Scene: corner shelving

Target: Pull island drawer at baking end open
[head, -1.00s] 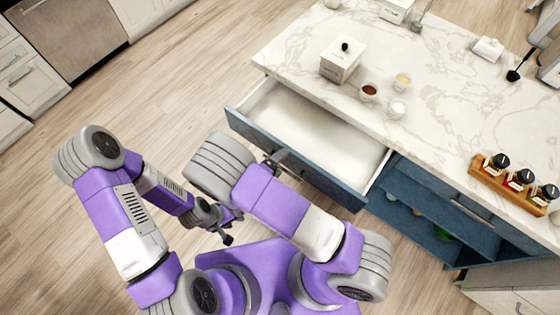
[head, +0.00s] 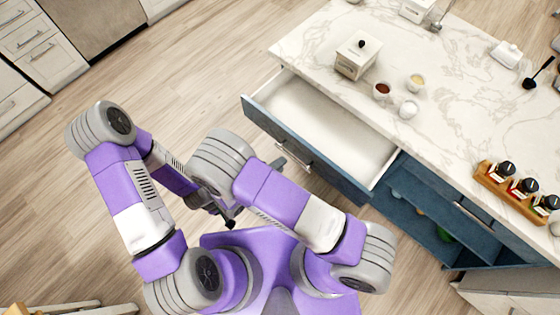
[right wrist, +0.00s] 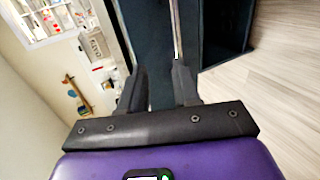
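The drawer (head: 340,118) is in the blue island's near side. It is pulled well out, its white inside showing empty. Its blue front (head: 335,178) carries a metal bar handle (head: 296,156). In the right wrist view, my right gripper (right wrist: 158,88) has its fingers apart. The handle (right wrist: 176,30) runs up the picture near the right finger's tip, against the dark drawer front. I cannot tell whether they touch. In the head view my right arm hides most of this gripper. My left gripper (head: 229,218) is small and partly hidden between my arms, away from the island.
Right of the drawer is an open shelf compartment (head: 408,213). Wooden floor (head: 190,75) is clear left of the island. A wooden item (head: 60,309) shows at bottom left.

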